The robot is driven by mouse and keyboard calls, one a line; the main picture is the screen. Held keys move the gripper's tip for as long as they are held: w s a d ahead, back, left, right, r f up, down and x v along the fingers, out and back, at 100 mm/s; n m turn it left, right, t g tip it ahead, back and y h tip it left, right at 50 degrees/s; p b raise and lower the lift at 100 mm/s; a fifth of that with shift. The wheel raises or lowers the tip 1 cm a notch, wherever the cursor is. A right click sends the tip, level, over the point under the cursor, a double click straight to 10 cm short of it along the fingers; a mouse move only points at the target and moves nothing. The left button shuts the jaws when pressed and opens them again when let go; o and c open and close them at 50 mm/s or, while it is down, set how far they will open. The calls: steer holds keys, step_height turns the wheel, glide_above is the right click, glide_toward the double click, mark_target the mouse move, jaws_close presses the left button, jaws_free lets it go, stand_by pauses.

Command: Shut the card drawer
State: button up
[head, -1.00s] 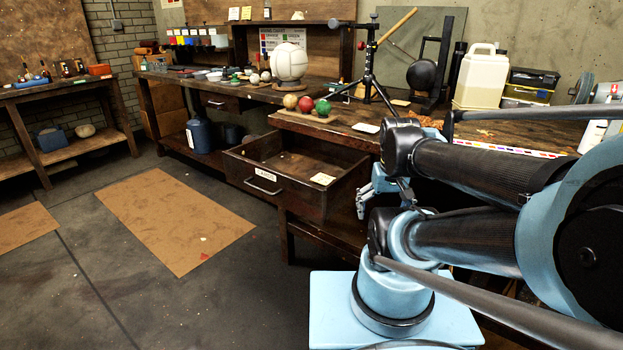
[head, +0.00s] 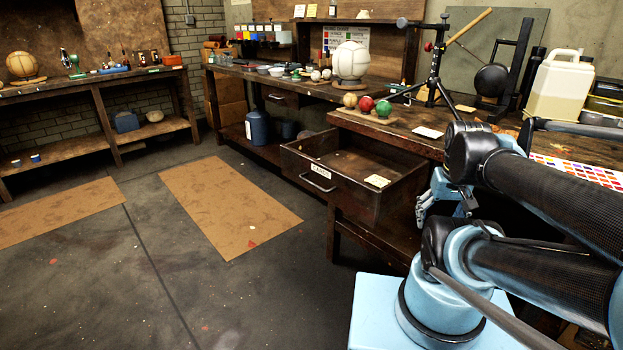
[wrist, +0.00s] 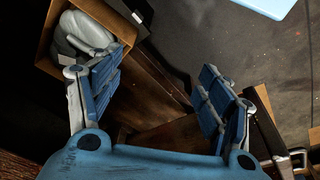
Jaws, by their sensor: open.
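The card drawer (head: 347,190) stands pulled out from the workbench in the head view, with a white label and a metal handle (head: 318,181) on its front. A dark wooden piece with a metal fitting shows at the wrist view's lower right.
Red, green and tan balls (head: 366,105) sit on a small board on the bench (head: 410,135) above the drawer. A blue container (head: 257,128) stands under the bench. The floor before the drawer is clear, with a flat brown mat (head: 225,205).

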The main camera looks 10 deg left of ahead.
mark_target(288, 168)
steer(key=w+a+r+n, duration=0.1)
steer(key=w+r, duration=0.1)
steer(key=w+a+r+n, duration=0.1)
steer(key=n, duration=0.1)
steer(key=shift+w+a+r, duration=0.1)
steer(key=shift+w+r, duration=0.3)
jaws_close()
steer(key=w+a+r+n+h, duration=0.1)
steer(key=w+a+r+n, duration=0.3)
steer(key=w+a+n, duration=0.3)
steer(key=w+a+r+n+h, duration=0.1)
steer(key=w+a+r+n, duration=0.35)
steer(key=a, duration=0.55)
steer(key=s+a+f+n+t, duration=0.15)
steer(key=a+n, duration=0.55)
steer(key=a, duration=0.9)
steer(key=a+f+n, duration=0.2)
steer(key=a+n, duration=0.5)
steer(key=a, duration=0.9)
steer(key=shift+h, duration=0.3)
steer(key=shift+w+d+f, duration=0.8)
steer(key=shift+w+f, duration=0.15)
steer(key=shift+f, duration=0.55)
steer(key=shift+w+d+f, duration=0.75)
steer(key=shift+w+f, duration=0.2)
steer(key=shift+f, duration=0.5)
steer(key=shift+w+d+f, duration=0.8)
steer(key=shift+w+f, duration=0.15)
steer(key=shift+f, duration=0.55)
